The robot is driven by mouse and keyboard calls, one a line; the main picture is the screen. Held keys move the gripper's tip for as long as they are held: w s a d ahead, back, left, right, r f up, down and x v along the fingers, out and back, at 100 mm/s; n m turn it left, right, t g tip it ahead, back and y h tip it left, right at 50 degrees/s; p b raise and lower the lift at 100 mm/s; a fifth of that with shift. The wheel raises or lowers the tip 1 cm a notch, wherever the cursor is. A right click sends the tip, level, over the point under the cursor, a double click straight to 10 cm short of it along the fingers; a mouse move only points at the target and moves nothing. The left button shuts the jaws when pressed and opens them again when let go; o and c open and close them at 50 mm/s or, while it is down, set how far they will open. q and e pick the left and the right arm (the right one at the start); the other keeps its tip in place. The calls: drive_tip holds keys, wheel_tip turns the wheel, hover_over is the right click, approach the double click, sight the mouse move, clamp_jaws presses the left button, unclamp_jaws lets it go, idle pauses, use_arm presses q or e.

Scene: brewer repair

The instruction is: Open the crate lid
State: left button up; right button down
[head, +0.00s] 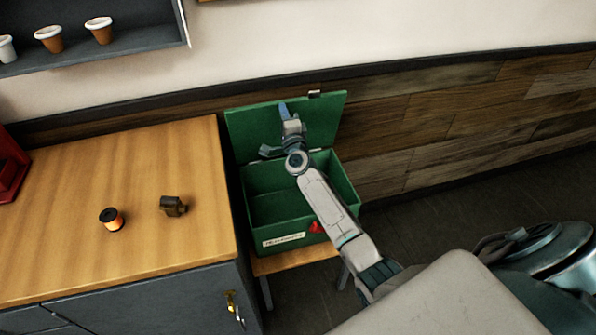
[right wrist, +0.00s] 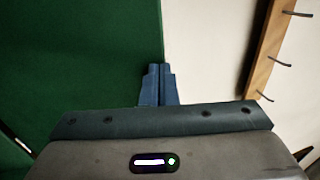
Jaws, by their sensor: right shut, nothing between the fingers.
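The green crate (head: 256,222) stands on a small wooden stand right of the wooden counter. Its lid (head: 329,120) is raised and leans back near the wall, with a small metal latch at its top edge. My right gripper (head: 284,108) is in front of the lid's inner face, above the crate's open top. In the right wrist view its blue fingers (right wrist: 158,86) are together and empty, at the edge of the green lid (right wrist: 80,70). Whether they touch the lid I cannot tell. My left gripper is not in view.
The wooden counter (head: 150,250) holds an orange spool (head: 111,219) and a dark brown fitting (head: 173,206). A small red item (head: 316,227) is at the crate's front right. A shelf (head: 130,42) with several cups hangs at upper left. Floor right of the crate is clear.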

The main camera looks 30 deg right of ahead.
sight(280, 101)
drive_tip(key=shift+w+d+r+g+p, duration=0.1)
drive_tip(key=shift+w+r+g+p, duration=0.1)
drive_tip(key=shift+w+p, duration=0.25)
drive_tip(key=shift+w+d+r+g+p, duration=0.2)
drive_tip(key=shift+w+p, duration=0.1)
drive_tip(key=shift+w, duration=0.3)
drive_tip(key=shift+w+d+r+g+p, duration=0.1)
drive_tip(key=shift+w+r+g+p, duration=0.1)
drive_tip(key=shift+w+p, duration=0.25)
drive_tip(key=shift+x, duration=0.75)
drive_tip(key=shift+p+x, duration=0.45)
drive_tip(key=shift+x, duration=0.55)
drive_tip(key=shift+a, duration=0.1)
